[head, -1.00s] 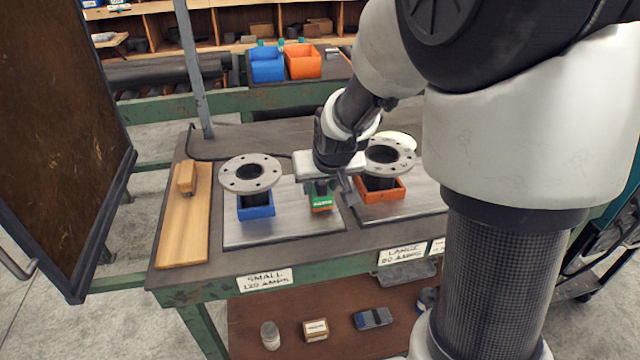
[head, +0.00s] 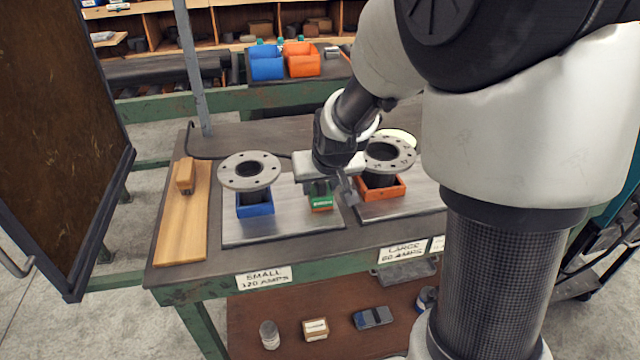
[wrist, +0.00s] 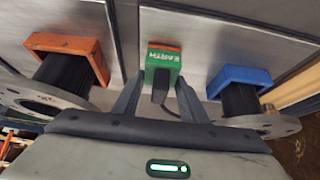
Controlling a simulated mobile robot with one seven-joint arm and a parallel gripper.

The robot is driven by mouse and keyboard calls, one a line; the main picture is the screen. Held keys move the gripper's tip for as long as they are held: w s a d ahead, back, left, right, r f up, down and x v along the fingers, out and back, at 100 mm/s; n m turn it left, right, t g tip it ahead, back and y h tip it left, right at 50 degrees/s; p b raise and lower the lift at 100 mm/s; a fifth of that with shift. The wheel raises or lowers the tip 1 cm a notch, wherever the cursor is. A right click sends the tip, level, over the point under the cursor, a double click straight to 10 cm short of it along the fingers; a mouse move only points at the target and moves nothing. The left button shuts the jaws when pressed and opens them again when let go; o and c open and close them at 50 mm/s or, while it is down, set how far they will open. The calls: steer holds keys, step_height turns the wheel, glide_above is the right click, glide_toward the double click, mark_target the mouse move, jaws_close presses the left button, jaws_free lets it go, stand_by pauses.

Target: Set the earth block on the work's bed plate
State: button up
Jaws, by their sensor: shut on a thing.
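The earth block (head: 322,203) is green with white lettering and some orange, and a dark stub or cable shows on its near side in the wrist view. My gripper (head: 321,188) is shut on the block; in the wrist view its fingers reach to the block (wrist: 163,66) from both sides. The block is at or just above the left steel bed plate (head: 285,228), near that plate's right edge. I cannot tell whether its underside touches the plate.
A flanged pipe in a blue holder (head: 255,208) stands left of the block. Another flanged pipe in an orange holder (head: 381,192) stands close on the right, on a second plate. A wooden board (head: 183,228) lies at the bench's left. The left plate's front is clear.

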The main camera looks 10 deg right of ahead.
steer(key=shift+f, duration=0.1)
steer(key=o, duration=1.1)
steer(key=shift+f, duration=0.1)
steer(key=shift+s, duration=0.1)
steer(key=w+r+p+v, duration=0.1)
steer(key=p+v, duration=0.2)
steer(key=v, duration=0.5)
steer(key=w+r+p+v, duration=0.1)
steer(key=w+p+v, duration=0.1)
steer(key=v, duration=0.6)
steer(key=w+p+v, duration=0.1)
steer(key=p+v, duration=0.4)
steer(key=v, duration=0.4)
steer(key=shift+w+r, duration=0.15)
steer(key=shift+r, duration=0.3)
